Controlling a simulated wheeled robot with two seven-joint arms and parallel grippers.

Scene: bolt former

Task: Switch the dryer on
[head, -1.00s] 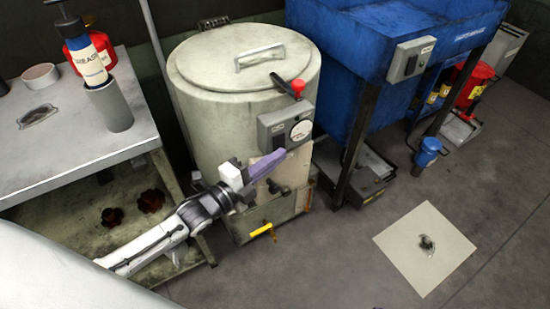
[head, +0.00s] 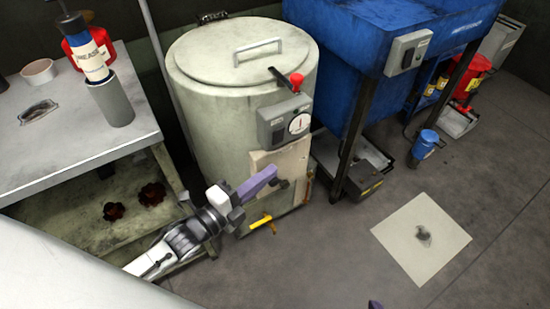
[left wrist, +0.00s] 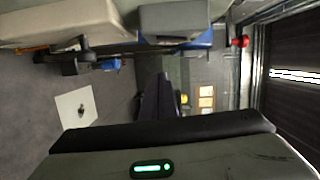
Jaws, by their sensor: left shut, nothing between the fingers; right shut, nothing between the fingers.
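The dryer appears to be the cream round drum (head: 225,125) with a flat lid, left of centre in the head view. On its front is a grey control box (head: 272,132) with a dark switch and a round white dial (head: 299,123). A red-knobbed lever (head: 296,80) stands at the lid's edge. My left gripper (head: 272,176), with purple fingers, is shut and empty, below the control box and in front of the drum's lower panel. Its fingers also show in the left wrist view (left wrist: 156,100). A purple tip of my right gripper (head: 375,304) just shows at the bottom edge.
A grey workbench (head: 70,150) with a grease cartridge in a cup stands at the left. A blue machine (head: 345,60) with its own grey switch box (head: 408,52) stands right of the drum. A yellow-handled valve (head: 260,222) sits low on the drum. Floor at the right is mostly clear.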

